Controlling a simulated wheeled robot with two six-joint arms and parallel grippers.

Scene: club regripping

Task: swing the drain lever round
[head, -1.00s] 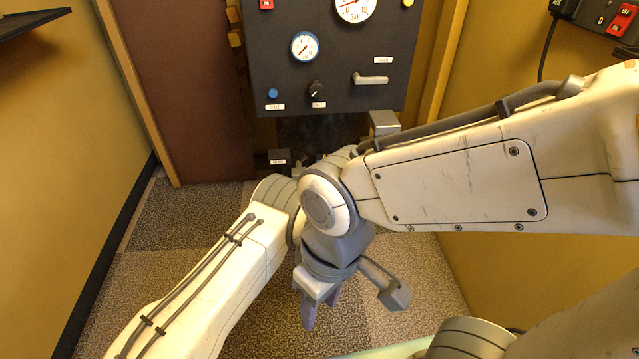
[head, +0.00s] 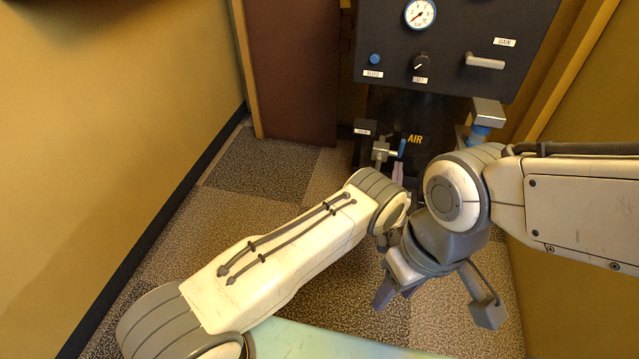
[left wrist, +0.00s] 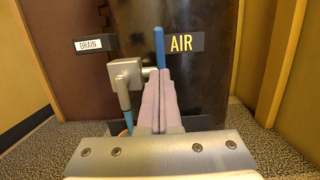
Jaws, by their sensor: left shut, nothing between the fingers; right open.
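The drain valve (head: 381,151) is a small grey block below the drain label (head: 366,128). Its blue lever (head: 402,148) stands upright to the right of the block. In the left wrist view the lever (left wrist: 159,46) rises behind my fingertips, and the valve block (left wrist: 126,73) is just left of them. My left gripper (head: 398,170) is shut and empty, close in front of the lever; its fingers (left wrist: 160,76) hide the lever's lower part. I cannot tell whether they touch. My right gripper (head: 392,297) is open and empty, lower and nearer, over the floor.
The dark control panel (head: 445,85) with a gauge, a knob and a grey handle (head: 485,62) hangs above. The dark tank carries an AIR label (left wrist: 181,43). A grey block on a blue pipe (head: 487,112) is to the right. Carpet is free at the left.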

